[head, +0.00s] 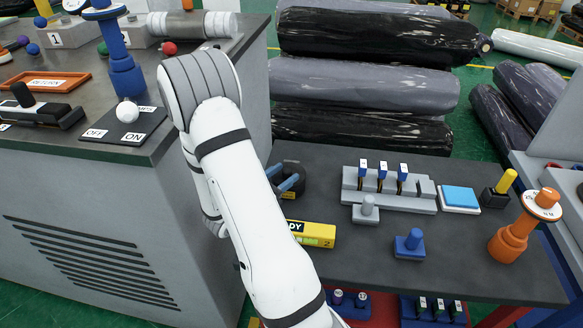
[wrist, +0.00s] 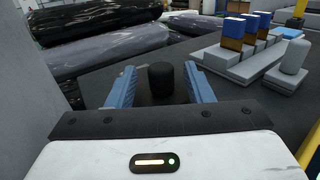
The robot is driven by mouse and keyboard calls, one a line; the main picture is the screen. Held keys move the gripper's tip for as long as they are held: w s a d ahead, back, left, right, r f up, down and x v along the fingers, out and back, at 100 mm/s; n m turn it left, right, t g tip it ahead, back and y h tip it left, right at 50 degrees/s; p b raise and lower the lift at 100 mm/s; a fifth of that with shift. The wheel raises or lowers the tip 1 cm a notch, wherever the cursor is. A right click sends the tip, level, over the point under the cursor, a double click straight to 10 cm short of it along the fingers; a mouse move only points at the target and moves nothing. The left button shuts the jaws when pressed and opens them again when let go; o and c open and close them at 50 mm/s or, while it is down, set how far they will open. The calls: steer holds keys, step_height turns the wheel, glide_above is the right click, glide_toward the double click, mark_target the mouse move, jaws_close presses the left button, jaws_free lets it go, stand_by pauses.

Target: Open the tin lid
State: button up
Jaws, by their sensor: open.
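A dark, round-topped tin (head: 294,167) stands near the left edge of the dark table, partly covered by my arm and gripper in the head view. In the wrist view a short black upright cylinder (wrist: 161,79) stands between my fingers; I cannot tell whether it is a knob on the lid or the tin itself. My gripper (head: 285,181) is open, with its blue fingers on either side of this cylinder. In the wrist view my gripper (wrist: 160,85) shows gaps on both sides of it, so neither finger appears to touch it.
A yellow block (head: 315,235) lies just in front of the tin. A grey rack (head: 400,204) with blue-topped pieces and a grey knobbed block (head: 368,213) stand to the right. The grey cabinet (head: 100,215) rises close on the left. Wrapped rolls (head: 365,85) are stacked behind.

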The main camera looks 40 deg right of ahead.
mark_target(290, 169)
steer(key=shift+w+d, duration=0.2)
steer(key=shift+d, duration=1.6)
jaws_close()
